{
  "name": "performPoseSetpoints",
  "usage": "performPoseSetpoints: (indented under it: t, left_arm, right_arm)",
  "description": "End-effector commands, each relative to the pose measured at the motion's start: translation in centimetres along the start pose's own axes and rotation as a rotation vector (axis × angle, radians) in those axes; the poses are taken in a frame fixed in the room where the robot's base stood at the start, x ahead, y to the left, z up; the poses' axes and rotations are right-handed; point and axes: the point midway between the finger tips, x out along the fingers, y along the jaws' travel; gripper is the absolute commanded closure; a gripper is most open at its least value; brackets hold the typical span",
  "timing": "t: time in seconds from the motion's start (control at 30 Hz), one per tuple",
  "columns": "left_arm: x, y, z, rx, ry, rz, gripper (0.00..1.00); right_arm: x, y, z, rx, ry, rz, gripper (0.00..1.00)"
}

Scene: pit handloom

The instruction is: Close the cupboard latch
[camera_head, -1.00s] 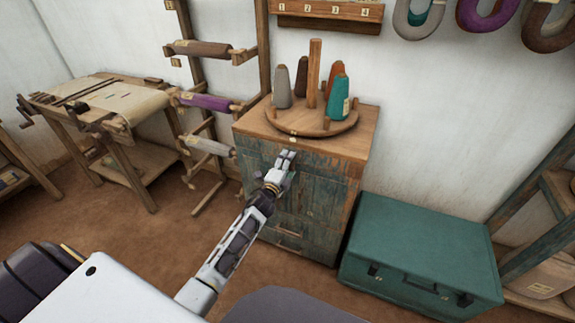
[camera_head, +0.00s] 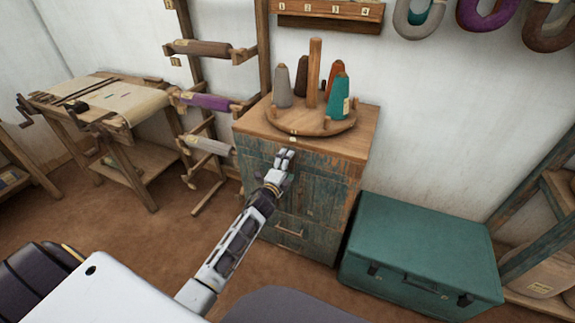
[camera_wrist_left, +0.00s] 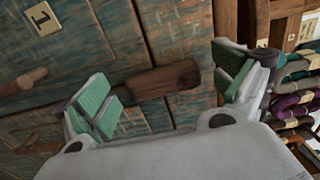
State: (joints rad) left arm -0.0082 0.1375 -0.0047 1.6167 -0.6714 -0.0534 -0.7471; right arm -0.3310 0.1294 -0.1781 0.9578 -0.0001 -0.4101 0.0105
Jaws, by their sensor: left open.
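The cupboard (camera_head: 325,195) is a weathered blue-green wooden cabinet with a plain wood top. My left gripper (camera_head: 284,159) is in front of the upper part of its front and hides part of it. In the left wrist view the green-padded fingers of my left gripper (camera_wrist_left: 168,88) are open and spread apart. A dark brown wooden bar (camera_wrist_left: 165,80), which looks like the latch, lies between the fingers, close to the boards. I cannot tell whether either finger touches it. A wooden knob (camera_wrist_left: 24,82) and a label marked 1 (camera_wrist_left: 43,18) are on the front beside it. My right gripper is out of view.
A round wooden stand (camera_head: 305,124) with several yarn cones sits on the cupboard top. A green chest (camera_head: 420,250) stands on the floor to the right. A rack with yarn rolls (camera_head: 205,102) and a work table (camera_head: 110,95) stand to the left.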

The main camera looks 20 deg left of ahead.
Motion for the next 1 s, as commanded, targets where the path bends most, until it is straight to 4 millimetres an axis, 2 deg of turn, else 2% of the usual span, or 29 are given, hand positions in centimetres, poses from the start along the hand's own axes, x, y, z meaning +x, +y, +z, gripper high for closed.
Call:
performPoseSetpoints:
  t: [0.27, 1.0]
  left_arm:
    - [-1.6, 0.0, 0.0, 0.0, 0.0, 0.0, 0.04]
    - [-7.9, 0.1, 0.0, 0.0, -0.001, 0.002, 0.04]
  right_arm:
    - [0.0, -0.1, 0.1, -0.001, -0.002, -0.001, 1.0]
    - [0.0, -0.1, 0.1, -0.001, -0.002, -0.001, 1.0]
